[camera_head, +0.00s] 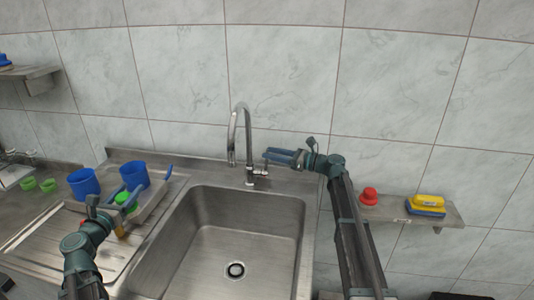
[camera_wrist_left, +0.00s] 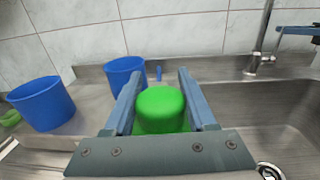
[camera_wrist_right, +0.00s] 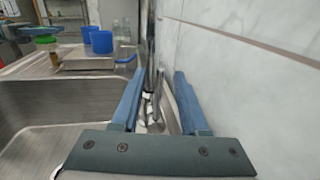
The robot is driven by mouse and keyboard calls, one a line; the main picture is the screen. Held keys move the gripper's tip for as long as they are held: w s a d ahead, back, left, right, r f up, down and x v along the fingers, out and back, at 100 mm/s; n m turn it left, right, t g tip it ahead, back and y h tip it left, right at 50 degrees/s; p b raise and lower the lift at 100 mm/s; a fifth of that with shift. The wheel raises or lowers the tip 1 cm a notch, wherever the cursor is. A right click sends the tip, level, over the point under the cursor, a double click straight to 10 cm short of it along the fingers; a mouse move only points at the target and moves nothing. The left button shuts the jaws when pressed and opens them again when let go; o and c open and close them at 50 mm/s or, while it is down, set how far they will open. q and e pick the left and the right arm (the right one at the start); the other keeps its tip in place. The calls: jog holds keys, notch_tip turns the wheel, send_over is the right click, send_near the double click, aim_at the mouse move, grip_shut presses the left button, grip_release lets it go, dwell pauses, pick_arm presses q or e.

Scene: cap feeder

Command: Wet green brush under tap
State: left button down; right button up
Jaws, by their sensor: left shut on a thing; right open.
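The green brush (camera_wrist_left: 161,108) is between the fingers of my left gripper (camera_head: 122,196), which is shut on it. In the head view the brush (camera_head: 124,199) is at the left side of the sink, over the tray area, with its lower part partly hidden. The chrome tap (camera_head: 240,140) stands at the back of the sink (camera_head: 240,225). My right gripper (camera_head: 283,157) is open and empty, right beside the tap's base and lever (camera_head: 260,170). In the right wrist view the tap (camera_wrist_right: 150,85) shows between the open fingers. No water stream is visible.
Two blue cups (camera_head: 83,184) (camera_head: 133,174) stand behind the left gripper by a tray (camera_head: 155,200). Green rings (camera_head: 48,185) lie far left. A right wall shelf (camera_head: 440,212) holds a red item (camera_head: 369,195) and a yellow-blue sponge (camera_head: 426,205). The sink basin is empty.

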jog(key=shift+x, duration=1.1)
grip_shut()
dwell(0.7)
